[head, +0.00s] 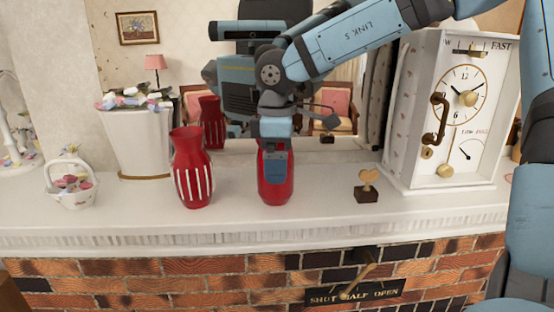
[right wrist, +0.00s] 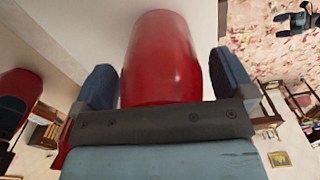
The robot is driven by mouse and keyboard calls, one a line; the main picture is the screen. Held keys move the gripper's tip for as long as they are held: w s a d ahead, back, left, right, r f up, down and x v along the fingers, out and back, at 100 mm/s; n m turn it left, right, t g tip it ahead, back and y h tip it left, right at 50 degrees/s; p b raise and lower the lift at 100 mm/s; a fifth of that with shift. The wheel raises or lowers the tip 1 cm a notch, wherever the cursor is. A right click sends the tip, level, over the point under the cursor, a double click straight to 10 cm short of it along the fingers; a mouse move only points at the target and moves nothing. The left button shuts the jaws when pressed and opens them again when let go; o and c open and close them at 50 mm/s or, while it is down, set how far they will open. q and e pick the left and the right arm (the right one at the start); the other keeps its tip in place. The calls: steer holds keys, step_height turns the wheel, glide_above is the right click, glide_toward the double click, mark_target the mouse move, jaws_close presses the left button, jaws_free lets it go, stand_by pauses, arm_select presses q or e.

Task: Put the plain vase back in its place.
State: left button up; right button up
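The plain red vase (head: 274,197) stands upright on the white mantel, at the middle of the head view. My right gripper (head: 276,165) reaches down over it from above, and one finger covers part of its front. In the right wrist view the vase (right wrist: 162,60) lies between the two fingers (right wrist: 164,82), with a narrow gap showing beside it, so the gripper looks open around it. Its neck is hidden by the gripper. My left gripper is not in view.
A red vase with white stripes (head: 192,180) stands just left of the plain one. Further left are a white planter (head: 138,145) and a small basket (head: 72,188). A gold key on a block (head: 367,188) and a white clock (head: 452,110) stand right. A mirror is behind.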

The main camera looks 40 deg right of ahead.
steer(key=shift+r+p, duration=0.3)
steer(key=shift+r, duration=0.05)
step_height(320, 180, up, 11)
steer(key=shift+r+b, duration=0.15)
steer(key=shift+b, duration=0.6)
steer(key=shift+r, duration=0.15)
